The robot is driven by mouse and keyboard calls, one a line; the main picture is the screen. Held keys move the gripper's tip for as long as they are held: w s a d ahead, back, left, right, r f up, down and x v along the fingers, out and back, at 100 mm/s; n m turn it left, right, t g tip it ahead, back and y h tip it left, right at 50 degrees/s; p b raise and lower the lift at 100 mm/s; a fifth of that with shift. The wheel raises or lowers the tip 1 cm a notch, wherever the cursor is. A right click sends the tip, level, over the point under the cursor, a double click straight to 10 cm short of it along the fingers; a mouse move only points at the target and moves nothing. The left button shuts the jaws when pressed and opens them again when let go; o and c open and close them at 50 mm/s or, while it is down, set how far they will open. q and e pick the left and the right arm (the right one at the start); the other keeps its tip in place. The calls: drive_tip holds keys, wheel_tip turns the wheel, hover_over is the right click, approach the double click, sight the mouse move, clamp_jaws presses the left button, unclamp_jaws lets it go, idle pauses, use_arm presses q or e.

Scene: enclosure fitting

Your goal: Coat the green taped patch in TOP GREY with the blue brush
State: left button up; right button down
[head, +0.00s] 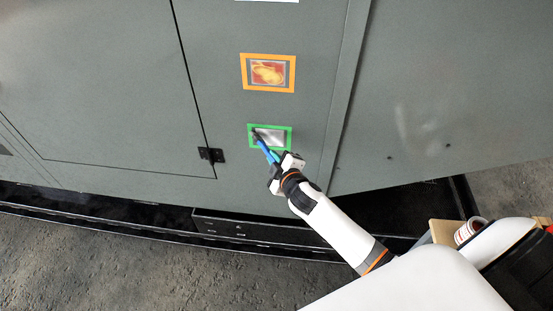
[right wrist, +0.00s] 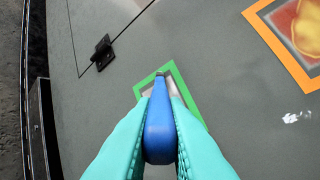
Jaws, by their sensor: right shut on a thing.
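The green taped patch (head: 275,138) is on the grey enclosure's upright face, a green tape frame around a light silvery-grey area with a darker part at its left. My right gripper (head: 279,167) is shut on the blue brush (head: 266,151), just below the patch. The brush's dark tip is over the left part of the patch; whether it touches cannot be told. In the right wrist view the teal fingers grip the blue handle (right wrist: 160,130), which hides much of the patch (right wrist: 168,75). My left gripper is not in view.
An orange taped patch (head: 267,73) with a red and yellow middle is above the green one. A black hinge (head: 211,155) is to the left. A dark plinth (head: 270,230) runs below. A tan box (head: 445,231) and a white and red roll (head: 468,230) are at lower right.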

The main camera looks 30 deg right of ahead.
drive_tip(key=shift+s+a, duration=0.55)
drive_tip(key=shift+s, duration=0.3)
drive_tip(key=shift+s+a, duration=0.55)
drive_tip(key=shift+s, duration=0.25)
drive_tip(key=shift+s+a, duration=0.55)
drive_tip(key=shift+s, duration=0.3)
drive_tip(key=shift+s+a+p, duration=0.2)
drive_tip(key=shift+s+a, duration=0.25)
drive_tip(key=shift+s, duration=0.2)
drive_tip(key=shift+s+a+p, duration=0.15)
drive_tip(key=shift+s+a, duration=0.25)
drive_tip(key=shift+s, duration=0.2)
